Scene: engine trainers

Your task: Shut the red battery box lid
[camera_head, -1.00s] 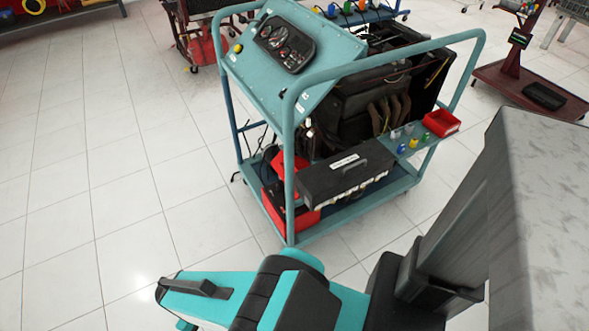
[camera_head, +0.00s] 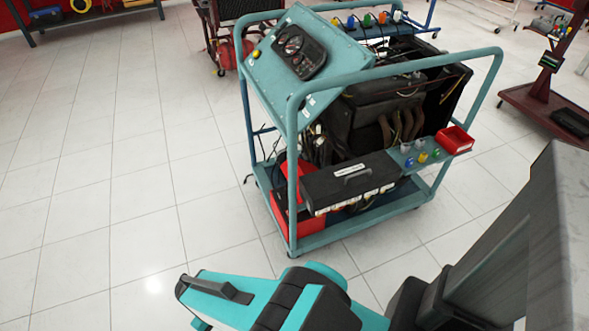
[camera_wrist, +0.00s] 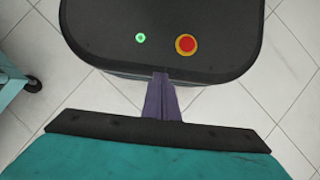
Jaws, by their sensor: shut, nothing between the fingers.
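The red battery box (camera_head: 281,215) sits at the left end of the lower shelf of the turquoise engine trolley in the head view. A red panel (camera_head: 304,176), which looks like its raised lid, stands behind the trolley's front post. The post and a black case hide much of the box, so I cannot tell the lid's exact angle. My gripper (camera_wrist: 161,78) shows in the wrist view with its purple fingers together and empty. It is well apart from the battery box, which is not in the wrist view.
The turquoise trolley frame (camera_head: 292,185) has a front post and rails around the box. A black case (camera_head: 352,182) with a white label is right of the box. A small red tray (camera_head: 455,140) is on a side shelf. White tiled floor (camera_head: 110,200) is clear to the left.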

